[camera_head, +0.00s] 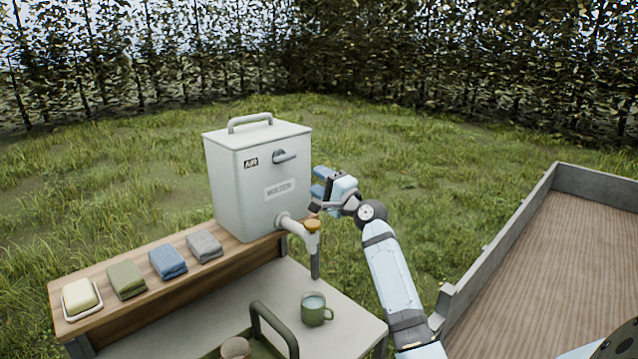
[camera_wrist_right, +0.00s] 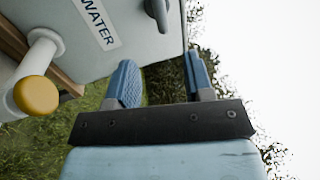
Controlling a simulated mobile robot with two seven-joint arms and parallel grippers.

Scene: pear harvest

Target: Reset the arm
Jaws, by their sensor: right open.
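My right gripper (camera_head: 318,190) is up beside the right side of the grey water dispenser (camera_head: 240,185), above its tap. In the right wrist view the two blue fingers (camera_wrist_right: 163,82) are apart with nothing between them, and the dispenser wall (camera_wrist_right: 130,55) is close to them. The tap with its yellow knob (camera_head: 312,226) is below the gripper; the knob also shows at the left of the wrist view (camera_wrist_right: 36,95). My left gripper is in neither view.
A green mug (camera_head: 316,310) stands on the grey table below the tap, near a tray handle (camera_head: 272,325) and a brownish cup (camera_head: 235,348). Folded cloths (camera_head: 167,261) and a soap dish (camera_head: 82,299) lie on the wooden shelf. A wooden-floored cart bed (camera_head: 560,270) is at right.

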